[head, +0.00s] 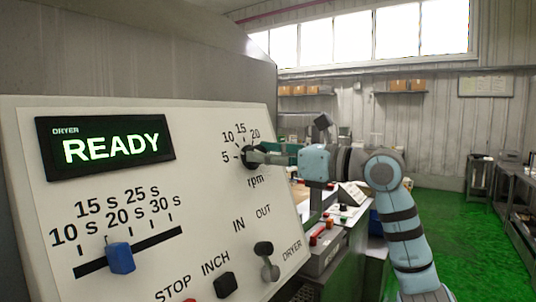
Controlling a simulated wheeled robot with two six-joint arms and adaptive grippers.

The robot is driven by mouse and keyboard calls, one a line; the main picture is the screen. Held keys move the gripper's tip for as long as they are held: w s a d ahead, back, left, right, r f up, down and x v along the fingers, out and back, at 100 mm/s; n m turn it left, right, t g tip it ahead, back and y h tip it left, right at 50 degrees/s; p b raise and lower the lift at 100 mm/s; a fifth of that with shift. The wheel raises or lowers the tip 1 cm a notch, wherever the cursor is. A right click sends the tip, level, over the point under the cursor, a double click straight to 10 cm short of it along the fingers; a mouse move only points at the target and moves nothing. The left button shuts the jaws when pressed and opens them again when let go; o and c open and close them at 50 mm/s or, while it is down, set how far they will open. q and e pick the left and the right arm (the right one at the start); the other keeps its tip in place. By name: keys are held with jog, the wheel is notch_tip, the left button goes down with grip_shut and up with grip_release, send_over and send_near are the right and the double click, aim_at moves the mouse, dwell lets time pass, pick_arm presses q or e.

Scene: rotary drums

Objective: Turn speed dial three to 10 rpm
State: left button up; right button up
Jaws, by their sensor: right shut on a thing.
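The speed dial (247,155) is a black knob on the white dryer panel, with marks 5, 10, 15 and 20 around its top and "rpm" below it. My right gripper (256,156) comes in from the right and is shut on the dial. The gripper's fingers cover much of the knob, so I cannot tell which mark it points to. My left gripper is not in view.
The panel (200,205) also has a READY display (107,147), a blue slider (120,258), a black INCH button (225,285) and an IN/OUT lever (267,262) below the dial. Another control box (325,245) stands behind the panel. Green floor (460,245) lies open at right.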

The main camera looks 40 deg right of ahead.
jog(key=m+h, duration=0.1)
jog(key=m, duration=0.2)
jog(key=m+h+p, duration=0.1)
jog(key=m, duration=0.2)
jog(key=shift+s+a+r+t+h, duration=0.1)
jog(key=shift+r+t+h, duration=0.05)
jog(key=shift+t+h, duration=0.25)
jog(key=shift+m, duration=0.4)
jog(key=o, duration=1.1)
jog(key=shift+o, duration=0.2)
jog(key=shift+w+a, duration=0.15)
jog(key=shift+w, duration=0.2)
notch_tip(320, 180, up, 10)
jog(key=shift+a+f, duration=0.1)
jog(key=shift+a, duration=0.05)
jog(key=shift+d, duration=0.25)
